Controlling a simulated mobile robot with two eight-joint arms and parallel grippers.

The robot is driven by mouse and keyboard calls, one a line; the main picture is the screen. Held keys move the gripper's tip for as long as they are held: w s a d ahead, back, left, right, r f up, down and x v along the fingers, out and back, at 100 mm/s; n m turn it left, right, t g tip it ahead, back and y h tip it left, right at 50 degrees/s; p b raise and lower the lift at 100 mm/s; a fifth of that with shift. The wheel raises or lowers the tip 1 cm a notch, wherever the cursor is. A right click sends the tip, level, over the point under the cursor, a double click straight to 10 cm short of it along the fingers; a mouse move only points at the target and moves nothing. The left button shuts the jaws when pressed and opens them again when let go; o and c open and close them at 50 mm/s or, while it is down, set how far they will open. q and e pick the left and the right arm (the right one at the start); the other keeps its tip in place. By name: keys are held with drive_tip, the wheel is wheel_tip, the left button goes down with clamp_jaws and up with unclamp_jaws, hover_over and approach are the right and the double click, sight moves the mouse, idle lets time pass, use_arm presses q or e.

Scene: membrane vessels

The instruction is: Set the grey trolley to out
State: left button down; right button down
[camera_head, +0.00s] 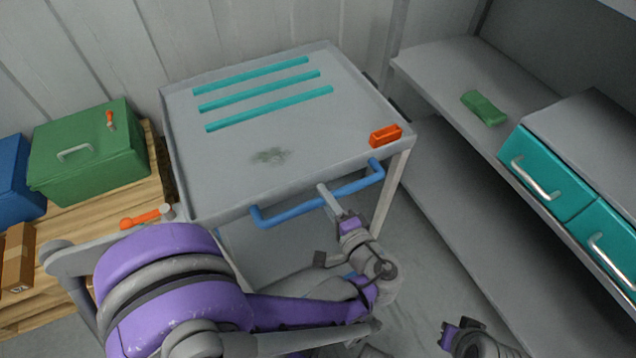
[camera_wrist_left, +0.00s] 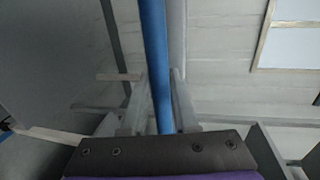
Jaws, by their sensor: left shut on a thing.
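The grey trolley (camera_head: 300,140) stands against the ribbed wall, with a flat rimmed top and a blue push handle (camera_head: 290,206) along its near side. My left gripper (camera_head: 328,198) is shut on the blue handle near its middle. In the left wrist view the blue handle bar (camera_wrist_left: 156,60) runs between the two fingers (camera_wrist_left: 160,112). My right gripper (camera_head: 448,335) shows only in part at the bottom of the head view, apart from the trolley; its jaws are too unclear to judge.
Teal strips (camera_head: 262,93) and an orange block (camera_head: 385,135) are on the trolley top. A green box (camera_head: 88,165) stands on a wooden pallet (camera_head: 95,225) at left. A grey shelf (camera_head: 450,80) with a green item (camera_head: 484,108) and teal drawers (camera_head: 545,175) stands close at right.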

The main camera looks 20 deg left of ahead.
use_arm(q)
drive_tip(key=shift+s+d, duration=0.4)
drive_tip(key=shift+d, duration=0.05)
drive_tip(key=c, duration=0.7)
unclamp_jaws()
use_arm(e)
drive_tip(key=shift+s, duration=0.1)
